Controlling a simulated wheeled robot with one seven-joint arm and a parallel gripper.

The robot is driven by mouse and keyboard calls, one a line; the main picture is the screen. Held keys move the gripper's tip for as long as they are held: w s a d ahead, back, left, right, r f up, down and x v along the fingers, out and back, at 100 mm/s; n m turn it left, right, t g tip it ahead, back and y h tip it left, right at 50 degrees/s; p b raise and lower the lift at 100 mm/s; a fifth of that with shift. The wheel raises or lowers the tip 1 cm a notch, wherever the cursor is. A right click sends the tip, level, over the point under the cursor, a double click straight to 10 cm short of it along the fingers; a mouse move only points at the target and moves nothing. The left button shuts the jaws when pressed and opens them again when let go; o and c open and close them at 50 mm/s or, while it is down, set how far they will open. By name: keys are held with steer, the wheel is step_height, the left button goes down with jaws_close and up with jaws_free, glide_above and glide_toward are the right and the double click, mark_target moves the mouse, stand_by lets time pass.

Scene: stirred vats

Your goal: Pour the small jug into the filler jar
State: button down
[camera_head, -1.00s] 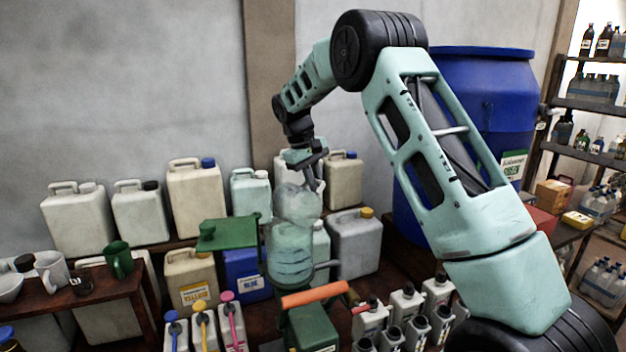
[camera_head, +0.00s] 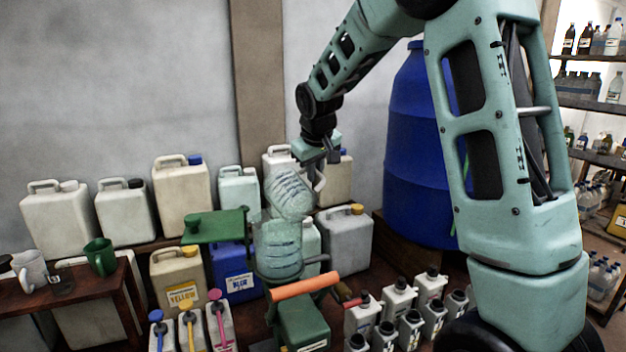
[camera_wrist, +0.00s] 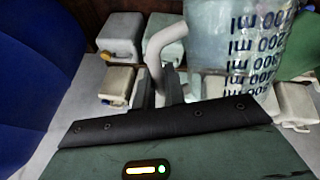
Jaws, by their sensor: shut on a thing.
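The small jug (camera_head: 289,192) is clear with blue measuring marks and a pale handle. My gripper (camera_head: 318,178) is shut on its handle, and the wrist view shows the handle (camera_wrist: 163,45) between the fingers. The filler jar (camera_head: 279,247) is a clear, ribbed, greenish vessel standing upright behind the orange handle bar. The jug's lower edge overlaps the jar's top in the head view; I cannot tell whether they touch. Any liquid stream is not discernible. In the wrist view the marked jug (camera_wrist: 238,40) fills the upper right.
A green plate (camera_head: 215,226) stands beside the jar on the left. An orange bar (camera_head: 306,286) on a green machine lies in front. Several pale canisters (camera_head: 181,190) line the wall. A blue barrel (camera_head: 415,160) stands to the right. Small bottles (camera_head: 397,300) crowd the front right.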

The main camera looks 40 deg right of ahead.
mark_target(324, 178)
steer(key=shift+s+f+t+b, duration=0.1)
steer(key=shift+s+t+b, duration=0.8)
steer(key=shift+b, duration=1.65)
steer(key=t+b, duration=0.2)
steer(key=b, duration=0.1)
steer(key=shift+s+f+b, duration=0.1)
steer(key=shift+s+b, duration=0.1)
steer(key=shift+b, duration=0.2)
steer(key=shift+s+m+t+b, duration=0.15)
steer(key=shift+m+t+b, duration=0.15)
steer(key=shift+b, duration=0.3)
steer(key=t+b, duration=0.1)
steer(key=b, duration=0.2)
steer(key=f+t+b, duration=0.1)
steer(key=b, duration=0.3)
steer(key=shift+s+h, duration=0.3)
steer(key=shift+s, duration=0.05)
step_height(324, 178, down, 2)
steer(key=t+b, duration=0.3)
steer(key=b, duration=1.2)
steer(key=shift+s+m+t+b, duration=0.1)
steer(key=shift+m+t+b, duration=0.2)
steer(key=shift+m+b, duration=0.1)
